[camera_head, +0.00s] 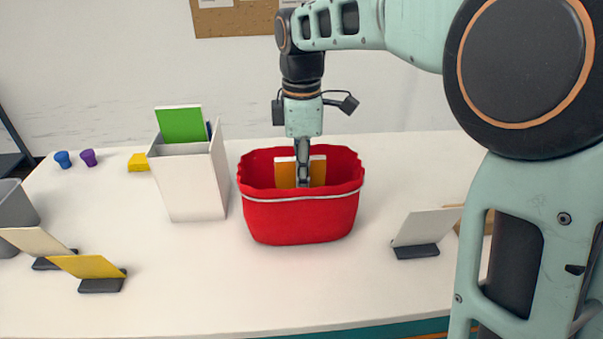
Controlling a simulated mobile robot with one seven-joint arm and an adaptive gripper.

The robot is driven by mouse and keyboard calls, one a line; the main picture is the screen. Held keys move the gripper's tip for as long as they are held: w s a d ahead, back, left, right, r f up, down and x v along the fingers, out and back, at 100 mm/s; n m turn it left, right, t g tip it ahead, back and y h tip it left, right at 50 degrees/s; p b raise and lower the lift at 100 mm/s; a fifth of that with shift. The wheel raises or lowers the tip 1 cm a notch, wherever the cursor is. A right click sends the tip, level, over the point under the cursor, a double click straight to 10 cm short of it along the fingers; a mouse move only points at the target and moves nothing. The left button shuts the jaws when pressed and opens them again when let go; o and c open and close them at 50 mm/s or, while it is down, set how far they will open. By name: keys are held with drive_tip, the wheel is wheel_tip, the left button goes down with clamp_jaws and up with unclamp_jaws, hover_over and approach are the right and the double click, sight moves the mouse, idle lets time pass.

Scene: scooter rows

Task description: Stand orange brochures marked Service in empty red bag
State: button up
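The red bag (300,218) stands open on the white table, with a pale cord around its upper part. My gripper (303,184) points straight down into the bag's mouth, its fingertips below the rim line. An orange brochure (318,170) stands upright inside the bag, showing on both sides of the gripper fingers, with a pale strip along its top edge. The fingers overlap the brochure in this view; I cannot tell whether they grip it. The front wall hides the brochure's lower part, and no Service marking is legible.
A white holder (190,185) with a green brochure (181,124) stands left of the bag. Small stands hold a yellow card (88,266), a cream card (33,241) and a white card (425,226). A grey bin (14,206) is at the left edge. The table front is clear.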

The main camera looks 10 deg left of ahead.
drive_tip(key=shift+o, duration=0.9)
